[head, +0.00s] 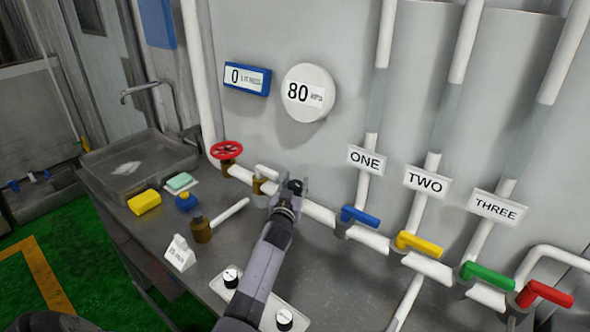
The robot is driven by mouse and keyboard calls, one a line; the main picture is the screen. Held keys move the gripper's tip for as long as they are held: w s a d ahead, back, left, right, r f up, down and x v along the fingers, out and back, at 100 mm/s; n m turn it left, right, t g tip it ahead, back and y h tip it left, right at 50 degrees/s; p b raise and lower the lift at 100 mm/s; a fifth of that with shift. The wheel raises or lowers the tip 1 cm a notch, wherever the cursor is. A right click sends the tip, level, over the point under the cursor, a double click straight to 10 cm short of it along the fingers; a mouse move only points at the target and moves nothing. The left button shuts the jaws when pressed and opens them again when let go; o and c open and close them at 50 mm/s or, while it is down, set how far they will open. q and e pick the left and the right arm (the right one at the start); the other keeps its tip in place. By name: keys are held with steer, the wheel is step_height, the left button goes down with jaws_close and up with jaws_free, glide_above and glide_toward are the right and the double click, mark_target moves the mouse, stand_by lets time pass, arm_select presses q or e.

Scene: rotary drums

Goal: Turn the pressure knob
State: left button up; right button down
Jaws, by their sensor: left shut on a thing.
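My left gripper (290,190) is at the white horizontal pipe, just right of a brass valve with a white handle (265,173). It is shut on a small part there, which I take to be the pressure knob; the fingers hide it almost fully. The round white gauge (308,93) on the wall above reads 80 kPa. A blue display (247,78) beside it reads 0. A red handwheel (227,150) stands on the pipe farther left. My right gripper is not in view.
Blue (360,215), yellow (418,244), green (487,275) and red (543,293) valve levers line the pipe at the right. A brown bottle-like fitting (201,229), a yellow sponge (144,202) and a white two-knob panel (257,298) are on the bench. A sink (130,148) is at left.

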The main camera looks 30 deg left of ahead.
arm_select(q)
steer(key=shift+a+r+m+t+h+p, duration=0.1)
steer(key=shift+r+m+t+h+p, duration=0.2)
steer(key=shift+m+h+p, duration=0.45)
steer(key=shift+f+m+h+p, duration=0.25)
steer(key=shift+m+h+p, duration=0.25)
steer(key=shift+h, duration=0.55)
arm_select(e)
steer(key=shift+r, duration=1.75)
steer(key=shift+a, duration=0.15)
arm_select(q)
steer(key=o, duration=1.2)
steer(key=s, duration=0.4)
steer(key=s+d, duration=0.1)
steer(key=s, duration=0.3)
steer(key=s+d, duration=0.1)
steer(key=s, duration=0.3)
